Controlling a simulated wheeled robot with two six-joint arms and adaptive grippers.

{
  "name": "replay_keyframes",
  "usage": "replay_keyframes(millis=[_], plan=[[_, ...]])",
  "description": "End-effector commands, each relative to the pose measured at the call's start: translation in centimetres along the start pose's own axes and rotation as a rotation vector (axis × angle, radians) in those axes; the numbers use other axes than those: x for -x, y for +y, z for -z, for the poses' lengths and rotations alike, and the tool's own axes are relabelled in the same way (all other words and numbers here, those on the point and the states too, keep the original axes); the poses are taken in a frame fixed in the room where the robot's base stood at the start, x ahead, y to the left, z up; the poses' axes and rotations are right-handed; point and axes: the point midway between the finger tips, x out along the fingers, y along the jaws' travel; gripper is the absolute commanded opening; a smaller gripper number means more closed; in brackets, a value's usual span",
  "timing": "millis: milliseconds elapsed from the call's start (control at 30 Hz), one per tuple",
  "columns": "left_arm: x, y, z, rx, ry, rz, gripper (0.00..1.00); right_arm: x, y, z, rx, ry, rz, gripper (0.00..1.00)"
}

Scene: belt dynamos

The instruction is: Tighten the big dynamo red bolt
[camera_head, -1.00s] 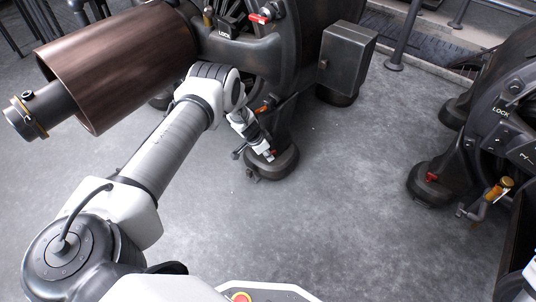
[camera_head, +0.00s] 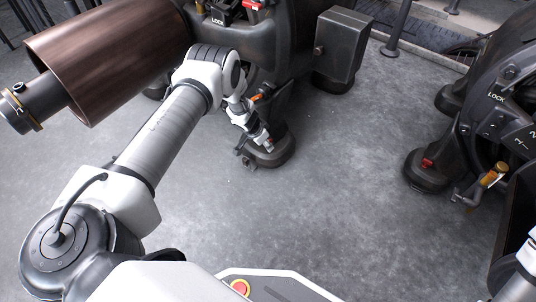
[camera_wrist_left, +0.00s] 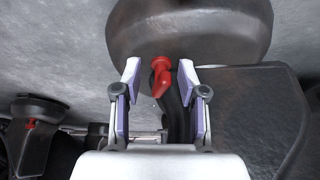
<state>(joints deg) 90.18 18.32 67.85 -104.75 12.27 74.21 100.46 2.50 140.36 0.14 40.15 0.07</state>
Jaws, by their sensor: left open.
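The big dynamo (camera_head: 275,50) stands at the top of the head view, with a round dark foot (camera_head: 270,156) on the floor. My left gripper (camera_head: 264,143) is low beside this foot, at the end of the arm from the left. In the left wrist view the red bolt (camera_wrist_left: 161,76) sits at the edge of the round foot (camera_wrist_left: 190,30). My left gripper (camera_wrist_left: 159,82) is open there, one finger on each side of the bolt, with gaps visible on both sides. The bolt is hard to make out in the head view. My right gripper is not in view.
A second dynamo (camera_head: 500,110) with a red bolt (camera_head: 427,163) on its foot and an orange-handled lever (camera_head: 490,175) stands at the right. A large brown roller (camera_head: 105,60) is above my left arm. The grey floor between the dynamos is clear.

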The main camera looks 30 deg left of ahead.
Motion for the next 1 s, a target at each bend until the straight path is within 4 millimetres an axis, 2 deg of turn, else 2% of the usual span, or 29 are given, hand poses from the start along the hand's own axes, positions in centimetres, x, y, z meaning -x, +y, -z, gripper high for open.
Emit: replay_keyframes(millis=[33, 300, 367, 567, 1000], plan=[[2.6, -0.2, 0.6, 0.000, 0.003, -0.002, 0.41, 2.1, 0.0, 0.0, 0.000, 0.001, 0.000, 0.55], [8.9, -0.1, 0.4, -0.002, 0.001, -0.005, 0.41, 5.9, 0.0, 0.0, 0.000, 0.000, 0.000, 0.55], [9.0, 1.6, -0.1, 0.008, -0.010, -0.033, 0.41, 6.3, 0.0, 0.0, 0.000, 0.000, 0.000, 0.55], [11.1, 5.7, -1.2, 0.050, -0.034, -0.102, 0.41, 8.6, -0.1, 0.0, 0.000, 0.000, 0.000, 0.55], [17.5, 13.8, -3.9, 0.153, -0.090, -0.203, 0.41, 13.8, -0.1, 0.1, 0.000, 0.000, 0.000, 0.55]])
